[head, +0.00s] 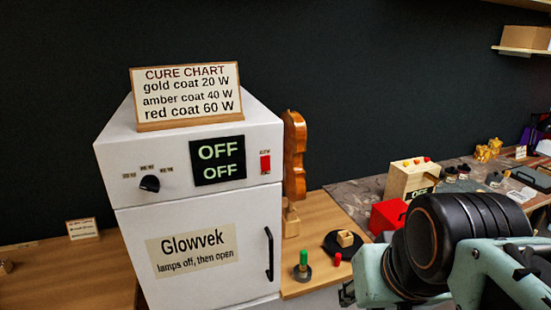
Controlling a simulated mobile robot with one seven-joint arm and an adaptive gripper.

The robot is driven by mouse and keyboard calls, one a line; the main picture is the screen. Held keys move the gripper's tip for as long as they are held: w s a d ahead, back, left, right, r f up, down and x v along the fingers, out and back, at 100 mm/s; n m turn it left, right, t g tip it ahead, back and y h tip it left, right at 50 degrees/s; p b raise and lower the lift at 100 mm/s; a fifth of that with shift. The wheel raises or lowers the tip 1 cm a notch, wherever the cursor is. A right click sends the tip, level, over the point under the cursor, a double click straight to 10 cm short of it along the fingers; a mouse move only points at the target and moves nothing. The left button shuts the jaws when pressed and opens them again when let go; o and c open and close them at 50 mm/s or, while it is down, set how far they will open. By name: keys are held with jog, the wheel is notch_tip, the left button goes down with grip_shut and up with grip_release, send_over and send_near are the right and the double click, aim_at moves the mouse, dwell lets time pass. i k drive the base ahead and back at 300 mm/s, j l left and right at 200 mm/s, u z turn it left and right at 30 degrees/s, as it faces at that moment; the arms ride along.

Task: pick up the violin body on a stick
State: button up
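The violin body (295,157) is glossy orange-brown and stands upright, seen nearly edge-on, just right of the white cabinet. Its left side is partly hidden by the cabinet. Below it is a light wooden block (291,222) on the bench; the stick itself cannot be made out clearly. My arm, black and pale teal, fills the lower right. What seems to be part of my gripper (347,293) shows at the bottom edge, to the right of and nearer than the violin body, apart from it. Its fingers are mostly hidden, so its opening cannot be told.
The white Glowvek cabinet (190,215) stands left of the violin body, door shut, its displays reading OFF. A cure chart (187,95) sits on top.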

aim_at(295, 132)
jog(key=i+u, duration=0.3)
jog(key=u, duration=0.2)
jog(key=i+l+u, duration=0.1)
jog(key=i+u, duration=0.15)
jog(key=u, duration=0.2)
